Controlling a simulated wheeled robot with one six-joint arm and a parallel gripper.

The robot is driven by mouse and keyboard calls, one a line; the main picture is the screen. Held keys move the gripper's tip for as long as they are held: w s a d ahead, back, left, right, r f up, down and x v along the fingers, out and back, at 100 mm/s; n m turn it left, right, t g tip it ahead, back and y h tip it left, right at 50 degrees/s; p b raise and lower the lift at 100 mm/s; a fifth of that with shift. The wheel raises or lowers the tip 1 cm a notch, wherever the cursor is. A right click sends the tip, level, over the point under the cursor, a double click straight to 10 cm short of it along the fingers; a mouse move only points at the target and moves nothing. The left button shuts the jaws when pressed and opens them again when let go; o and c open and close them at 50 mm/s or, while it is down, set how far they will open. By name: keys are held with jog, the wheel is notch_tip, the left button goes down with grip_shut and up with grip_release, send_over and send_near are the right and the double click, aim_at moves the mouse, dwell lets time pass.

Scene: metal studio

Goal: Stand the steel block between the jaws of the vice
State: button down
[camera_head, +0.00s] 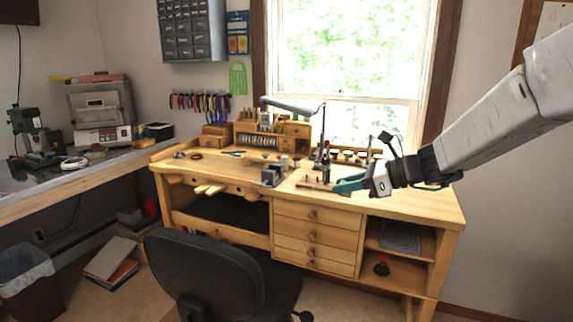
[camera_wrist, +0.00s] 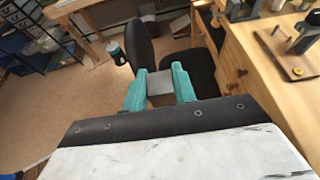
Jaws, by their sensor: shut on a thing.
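My gripper (camera_head: 345,186) has teal fingers and reaches in from the right, in front of the workbench. In the wrist view my gripper (camera_wrist: 160,86) is shut on the steel block (camera_wrist: 160,92), a plain grey piece between the fingers. The block is held in the air, with the chair and floor behind it. I cannot make the block out in the head view. The vice (camera_head: 271,176) is a small grey thing near the bench's front edge, left of my gripper and apart from it. A grey part of it seems to show at the top of the wrist view (camera_wrist: 243,10).
The wooden workbench (camera_head: 420,200) carries a stand on a wooden board (camera_wrist: 288,60) and small tools. A black chair (camera_head: 205,265) stands before it. Drawers (camera_head: 315,232) are under the top. A lamp arm (camera_head: 290,104) rises at the back. The right bench end is clear.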

jog(key=w+d+f+m+t+h, duration=0.4)
jog(key=w+d+f+m+t, duration=0.1)
jog(key=w+d+f+m, duration=0.1)
jog(key=s+d+f+m+t+h, duration=0.2)
jog(key=d+f+m+h, duration=0.2)
jog(key=d+f, duration=0.3)
notch_tip(320, 180, down, 3)
jog(key=shift+f+h, duration=0.1)
jog(key=shift+h, duration=0.2)
jog(key=shift+a, duration=0.1)
